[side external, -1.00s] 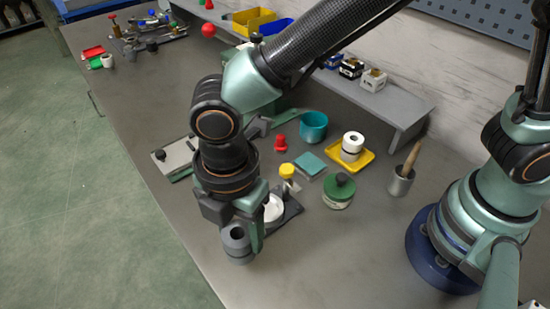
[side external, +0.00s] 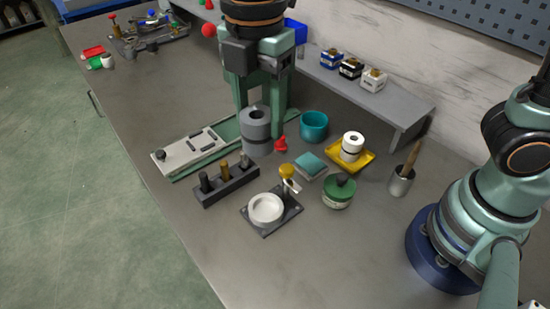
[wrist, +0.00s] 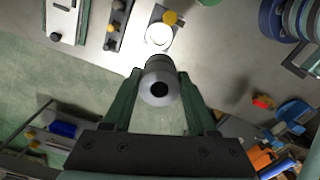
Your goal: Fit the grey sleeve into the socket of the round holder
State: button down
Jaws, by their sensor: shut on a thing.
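The grey sleeve (side external: 257,139), a thick two-step cylinder with a hole in its top, is between the fingers of my gripper (side external: 262,128). The gripper is shut on it. The sleeve looks upright and in the air, though its height is hard to tell. In the wrist view the sleeve (wrist: 159,88) sits between the fingertips of my gripper (wrist: 160,82). The round holder (side external: 266,208), a white ring on a dark square plate with a yellow-topped clamp, stands nearer the camera, apart from the sleeve. It also shows in the wrist view (wrist: 159,36), just beyond the sleeve.
A dark block with several pegs (side external: 227,184) stands left of the holder. A pale slide on a green rail (side external: 190,150) lies behind it. The front table is clear.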

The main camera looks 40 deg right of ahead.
jog(key=shift+w+d+f, duration=0.35)
jog(key=shift+d+f, duration=0.1)
jog(key=shift+d, duration=0.3)
jog(key=shift+f, duration=9.45)
jog(key=shift+f, duration=0.15)
jog(key=shift+c, duration=1)
grip_release()
